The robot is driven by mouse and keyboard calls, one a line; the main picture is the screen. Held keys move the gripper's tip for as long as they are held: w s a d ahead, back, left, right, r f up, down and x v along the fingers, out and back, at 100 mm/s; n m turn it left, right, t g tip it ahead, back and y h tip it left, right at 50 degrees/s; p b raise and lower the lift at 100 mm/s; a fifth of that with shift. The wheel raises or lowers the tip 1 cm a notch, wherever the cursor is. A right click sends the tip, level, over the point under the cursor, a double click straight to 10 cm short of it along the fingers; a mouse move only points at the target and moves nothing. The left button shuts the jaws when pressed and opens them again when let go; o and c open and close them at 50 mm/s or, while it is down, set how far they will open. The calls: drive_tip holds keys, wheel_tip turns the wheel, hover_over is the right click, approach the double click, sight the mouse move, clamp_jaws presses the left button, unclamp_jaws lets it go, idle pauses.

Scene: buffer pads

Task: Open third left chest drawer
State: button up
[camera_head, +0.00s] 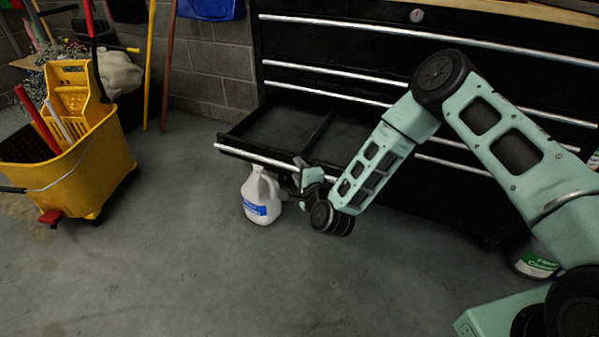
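The black tool chest (330,48) stands at the back, with long silver handle strips across its drawers. A lower left drawer (285,130) is pulled out toward me and looks empty, with a divider inside. Its silver front edge (250,155) faces me. My gripper (302,172) is at the right part of that drawer's front edge, seemingly touching or very close to it. The fingers are small and partly hidden by my wrist, so I cannot tell whether they are open or shut. The left drawers above it are closed.
A white jug (261,197) with a blue label stands on the floor just below the open drawer, beside my gripper. A yellow mop bucket (80,155) is at left. A white and green container (534,260) stands at right. The middle floor is clear.

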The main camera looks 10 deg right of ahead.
drive_tip(key=shift+s, duration=0.1)
drive_tip(key=p+v, duration=0.2)
drive_tip(key=v, duration=1.5)
drive_tip(key=shift+s, duration=0.1)
